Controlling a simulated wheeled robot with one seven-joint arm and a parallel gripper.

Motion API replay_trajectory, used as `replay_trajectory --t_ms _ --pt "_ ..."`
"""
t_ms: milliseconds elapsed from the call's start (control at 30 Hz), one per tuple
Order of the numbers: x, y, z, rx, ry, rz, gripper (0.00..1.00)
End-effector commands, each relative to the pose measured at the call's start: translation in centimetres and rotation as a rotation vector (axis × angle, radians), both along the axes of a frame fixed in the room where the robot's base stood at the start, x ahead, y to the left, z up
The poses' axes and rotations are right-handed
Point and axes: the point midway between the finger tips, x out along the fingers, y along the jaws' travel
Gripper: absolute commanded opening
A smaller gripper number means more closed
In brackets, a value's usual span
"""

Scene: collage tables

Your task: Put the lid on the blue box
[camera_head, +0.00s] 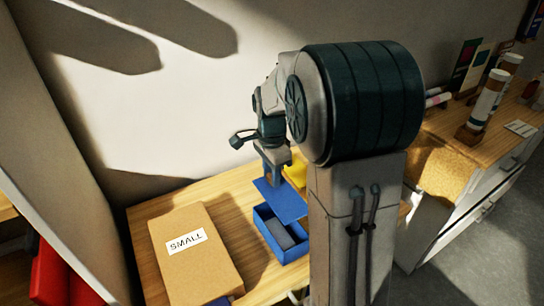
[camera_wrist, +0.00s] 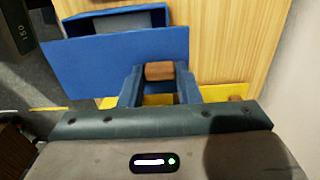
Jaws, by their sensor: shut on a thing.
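The blue lid (camera_head: 288,203) is a flat panel held in the air behind and partly over the back of the blue box in the head view. The open blue box (camera_head: 291,257) stands on the wooden table, with a dark grey block (camera_head: 280,233) inside. My gripper (camera_head: 274,178) is shut on the lid. In the wrist view the lid (camera_wrist: 115,62) spreads left of my gripper (camera_wrist: 160,78), with a brown knob (camera_wrist: 160,71) between the fingers. The box (camera_wrist: 84,25) shows beyond the lid, which hides part of it.
A cardboard box (camera_head: 200,265) with a label stands at the table's front left. A yellow object (camera_head: 297,172) lies behind the lid, and yellow also shows under my gripper in the wrist view. Another table at the right holds tubes (camera_head: 488,100) and a cork-coloured piece.

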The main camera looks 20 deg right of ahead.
Motion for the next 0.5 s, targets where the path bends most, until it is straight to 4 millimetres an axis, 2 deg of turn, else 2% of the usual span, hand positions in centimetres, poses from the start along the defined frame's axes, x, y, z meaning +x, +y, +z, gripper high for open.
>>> replay_trajectory --t_ms 200,500 --pt "-1.9 0.7 0.2 -0.001 -0.001 0.004 0.08" --pt "-2.1 0.8 -1.0 -0.002 0.0 0.004 0.08"
